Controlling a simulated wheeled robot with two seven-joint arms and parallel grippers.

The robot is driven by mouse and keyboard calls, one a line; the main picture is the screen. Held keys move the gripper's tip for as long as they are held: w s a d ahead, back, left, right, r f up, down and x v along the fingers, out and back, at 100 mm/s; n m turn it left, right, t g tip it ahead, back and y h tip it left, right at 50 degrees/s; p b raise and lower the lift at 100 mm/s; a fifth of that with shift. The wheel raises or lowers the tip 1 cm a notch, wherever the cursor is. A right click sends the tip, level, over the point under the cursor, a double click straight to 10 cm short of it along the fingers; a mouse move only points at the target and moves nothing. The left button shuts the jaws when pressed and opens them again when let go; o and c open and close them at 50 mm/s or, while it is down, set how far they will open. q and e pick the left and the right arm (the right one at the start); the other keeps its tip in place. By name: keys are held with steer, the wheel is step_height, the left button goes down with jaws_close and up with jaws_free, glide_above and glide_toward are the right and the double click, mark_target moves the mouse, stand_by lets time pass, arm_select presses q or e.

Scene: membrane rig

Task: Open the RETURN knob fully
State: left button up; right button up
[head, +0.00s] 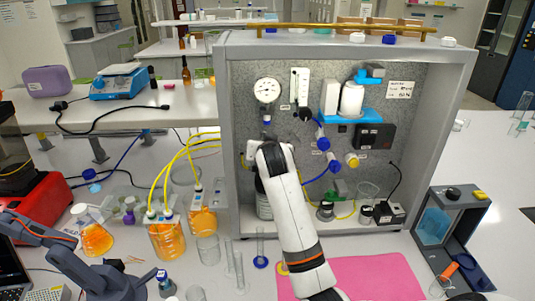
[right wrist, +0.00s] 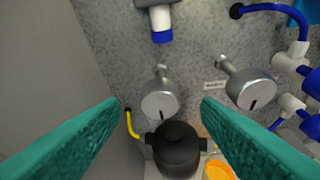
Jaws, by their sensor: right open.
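In the right wrist view, two grey metal knobs stick out from the speckled panel, each with a dark mark on its face. The left knob (right wrist: 160,100) lies between the fingertips of my right gripper (right wrist: 161,106) in the picture, and I see no finger touching it. The right knob (right wrist: 250,88) is just beyond the right fingertip. A small label (right wrist: 215,85) sits between the knobs; I cannot read it, so I cannot tell which is RETURN. My right gripper is open, with teal fingers. In the head view, my white right arm (head: 289,210) hides the knobs. My left gripper is not in view.
A black-topped vessel (right wrist: 176,146) stands below the left knob. A blue-ended fitting (right wrist: 161,25) hangs above it. Blue tubing and valves crowd the right. The rig's grey side wall (head: 226,150) is close on the left. Beakers with orange liquid (head: 166,240) stand outside it.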

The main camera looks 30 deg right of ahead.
steer(key=shift+b+v, duration=0.4)
steer(key=shift+v, duration=1.7)
